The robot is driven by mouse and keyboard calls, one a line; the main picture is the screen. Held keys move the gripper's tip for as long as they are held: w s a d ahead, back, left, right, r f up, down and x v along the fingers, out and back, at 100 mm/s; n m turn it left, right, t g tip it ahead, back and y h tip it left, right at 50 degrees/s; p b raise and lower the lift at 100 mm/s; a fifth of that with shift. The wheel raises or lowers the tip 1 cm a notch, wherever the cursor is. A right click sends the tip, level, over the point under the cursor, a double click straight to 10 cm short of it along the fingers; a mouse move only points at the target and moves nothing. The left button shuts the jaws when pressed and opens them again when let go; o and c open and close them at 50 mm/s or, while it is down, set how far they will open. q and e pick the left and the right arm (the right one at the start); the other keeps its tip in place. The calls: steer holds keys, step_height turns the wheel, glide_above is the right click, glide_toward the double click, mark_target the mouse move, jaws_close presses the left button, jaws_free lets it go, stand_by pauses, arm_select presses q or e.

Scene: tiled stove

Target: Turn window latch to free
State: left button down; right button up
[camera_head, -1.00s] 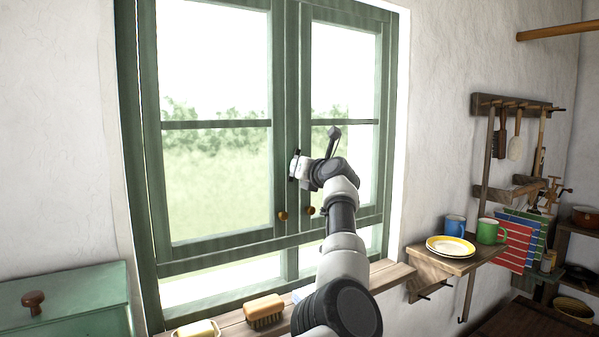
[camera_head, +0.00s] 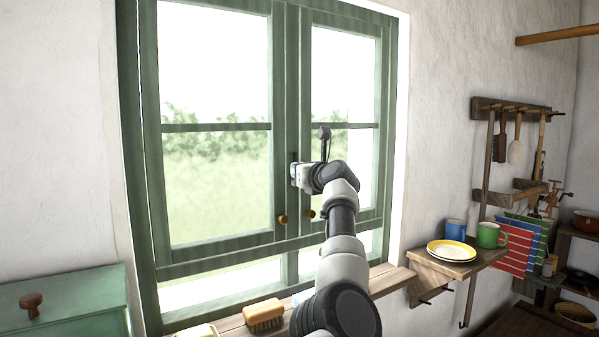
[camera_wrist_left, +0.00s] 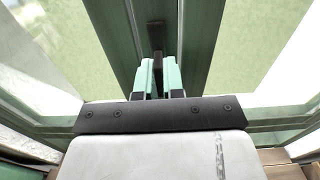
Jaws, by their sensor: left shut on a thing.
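The green double window (camera_head: 220,240) has a dark latch (camera_head: 295,156) on its middle post, above two round wooden knobs. The latch also shows in the left wrist view (camera_wrist_left: 155,36) as a dark bar running along the post between the pale green fingers. My left gripper (camera_wrist_left: 159,78) is shut on the latch, its fingers pointing at the post. In the head view my left gripper (camera_head: 294,173) is at the post, and its wrist partly hides the latch. The latch looks roughly upright. My right gripper is not in view.
The sill below holds a wooden brush (camera_head: 264,313) and a soap dish (camera_head: 197,331). At right, a small shelf (camera_head: 470,266) carries stacked plates (camera_head: 451,250), a blue mug (camera_head: 456,229) and a green mug (camera_head: 490,235). A green cabinet (camera_head: 75,290) stands at left.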

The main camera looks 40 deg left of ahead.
arm_select(q)
steer(key=shift+f, duration=0.25)
steer(key=c, duration=1.3)
jaws_free()
steer(key=shift+o, duration=0.3)
steer(key=shift+r, duration=0.15)
steer(key=shift+d, duration=0.15)
steer(key=b+v, duration=0.5)
steer(key=v, duration=0.5)
steer(key=shift+d, duration=0.3)
